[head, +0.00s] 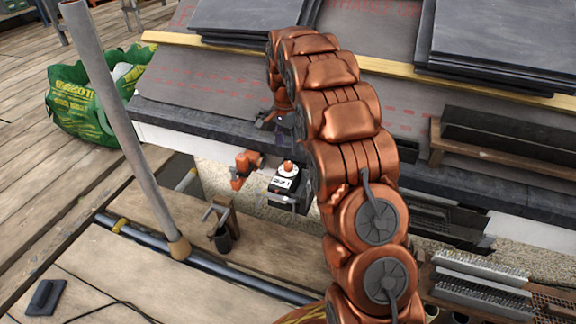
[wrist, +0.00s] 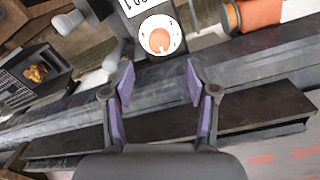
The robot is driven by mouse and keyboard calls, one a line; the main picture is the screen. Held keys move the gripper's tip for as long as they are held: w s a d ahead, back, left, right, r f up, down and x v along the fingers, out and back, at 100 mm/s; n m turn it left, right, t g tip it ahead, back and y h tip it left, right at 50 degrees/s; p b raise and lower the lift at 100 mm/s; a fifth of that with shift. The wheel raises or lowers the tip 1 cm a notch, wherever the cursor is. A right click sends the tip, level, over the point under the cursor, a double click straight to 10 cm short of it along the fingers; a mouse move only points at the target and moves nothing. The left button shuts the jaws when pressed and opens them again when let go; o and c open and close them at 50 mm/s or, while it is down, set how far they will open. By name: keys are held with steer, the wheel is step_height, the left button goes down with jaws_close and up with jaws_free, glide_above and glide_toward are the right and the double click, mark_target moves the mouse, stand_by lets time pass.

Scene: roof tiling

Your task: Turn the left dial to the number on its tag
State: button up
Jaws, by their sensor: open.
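One dial (head: 288,168) shows in the head view, an orange knob on a white face on top of a small grey-and-white box (head: 283,190). In the wrist view the dial (wrist: 159,37) is a round white face with small marks and an orange knob. A white tag (wrist: 136,6) beside it is cut off by the top edge, so its number is not clearly readable. My gripper (wrist: 160,84) is open and empty, with its purple-padded fingers apart. The dial lies ahead of the fingertips, roughly centred between them, not touched. No second dial is visible; my arm hides part of the area.
An orange fitting (head: 241,168) stands just left of the dial box. A dark gutter edge (head: 215,122) runs along the roof. Slate stacks (head: 245,18) lie on it. A slanted grey pole (head: 120,120) and a green bag (head: 85,100) are at left.

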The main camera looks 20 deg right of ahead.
mark_target(288, 164)
step_height(288, 164, down, 7)
steer(key=b, duration=0.3)
steer(key=shift+s+f, duration=0.15)
steer(key=shift+c, duration=0.4)
jaws_close()
